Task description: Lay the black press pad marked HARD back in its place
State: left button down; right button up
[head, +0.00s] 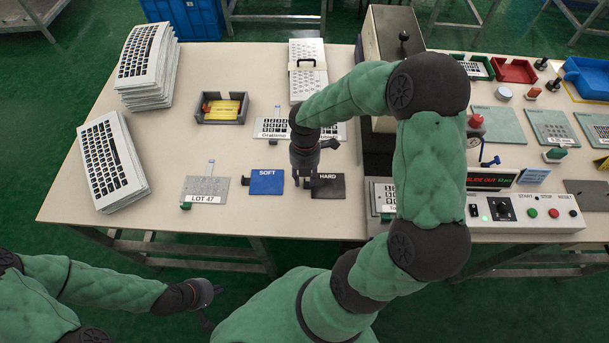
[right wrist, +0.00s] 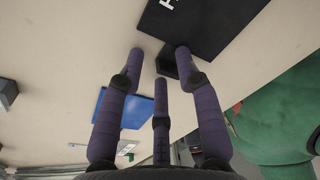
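The black press pad marked HARD (head: 328,186) lies on the table, to the right of the blue pad marked SOFT (head: 266,182). My right gripper (head: 306,183) points down at its left edge. In the right wrist view the black pad (right wrist: 210,22) is at the top, with a small dark block (right wrist: 166,62) at its edge. The fingers of my right gripper (right wrist: 159,58) are spread, one tip on each side of this block; the right tip overlaps it in the picture, and contact is unclear. My left gripper (head: 210,300) hangs low in front of the table, its fingers hard to make out.
A grey LOT 47 plate (head: 206,190) lies left of the SOFT pad. Keyboard stacks (head: 148,66) stand at the far left. A control box with buttons (head: 525,212) and a dark machine column (head: 390,35) stand right. My right arm covers part of the table.

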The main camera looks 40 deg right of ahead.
notch_tip(320, 180, up, 12)
jog(key=w, duration=0.1)
jog(key=shift+d, duration=0.45)
dwell(0.3)
